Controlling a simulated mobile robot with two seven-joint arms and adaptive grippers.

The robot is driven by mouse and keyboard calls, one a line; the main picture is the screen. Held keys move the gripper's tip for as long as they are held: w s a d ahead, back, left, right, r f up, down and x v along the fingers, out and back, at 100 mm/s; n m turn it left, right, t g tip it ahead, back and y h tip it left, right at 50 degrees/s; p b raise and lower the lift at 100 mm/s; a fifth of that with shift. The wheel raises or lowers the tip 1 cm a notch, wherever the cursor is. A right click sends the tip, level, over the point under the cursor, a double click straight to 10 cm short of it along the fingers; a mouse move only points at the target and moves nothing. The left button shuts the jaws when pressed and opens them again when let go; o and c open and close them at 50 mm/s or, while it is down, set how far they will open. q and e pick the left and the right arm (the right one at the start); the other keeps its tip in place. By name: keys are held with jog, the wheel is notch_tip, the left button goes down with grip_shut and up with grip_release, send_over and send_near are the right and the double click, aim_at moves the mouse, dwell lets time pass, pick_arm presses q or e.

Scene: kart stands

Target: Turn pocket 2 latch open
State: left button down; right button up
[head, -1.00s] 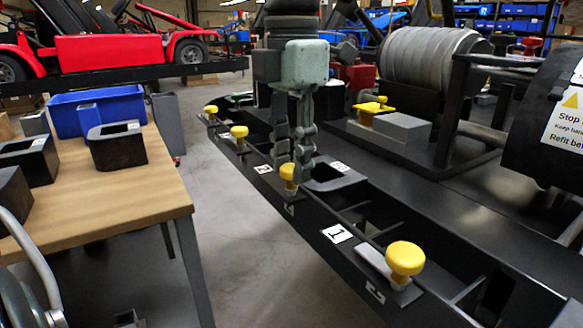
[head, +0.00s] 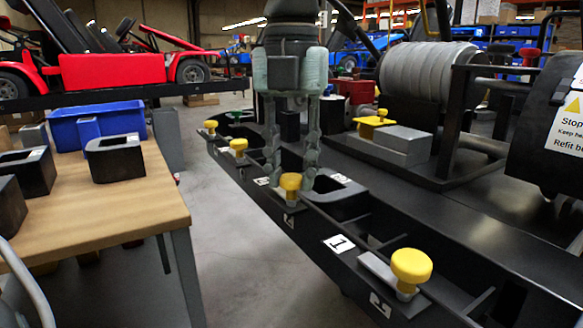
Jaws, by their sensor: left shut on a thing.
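The pocket 2 latch has a yellow knob (head: 290,182) on the rail of the black stand, just right of a small number label (head: 262,181). My left gripper (head: 291,188) points straight down over it from the top. Its two fingers stand one on each side of the knob and are shut on it. The knob hides part of the inner fingertips, so the exact contact is not clear. A black holder block (head: 350,205) with an open top sits in the pocket beside the right finger. My right gripper is not in view.
Pocket 1's yellow knob (head: 411,266) with its grey bar is nearer on the rail. Other yellow knobs (head: 238,147) stand farther back. A grey ribbed drum (head: 432,78) is at right. A wooden table (head: 145,195) with a blue bin stands left, across open floor.

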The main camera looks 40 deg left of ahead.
aim_at(291, 177)
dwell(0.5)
pick_arm(q)
jog(key=c, duration=1.2)
grip_release()
jog(key=shift+r, duration=0.15)
notch_tip(291, 177, up, 12)
jog(key=shift+f, duration=0.1)
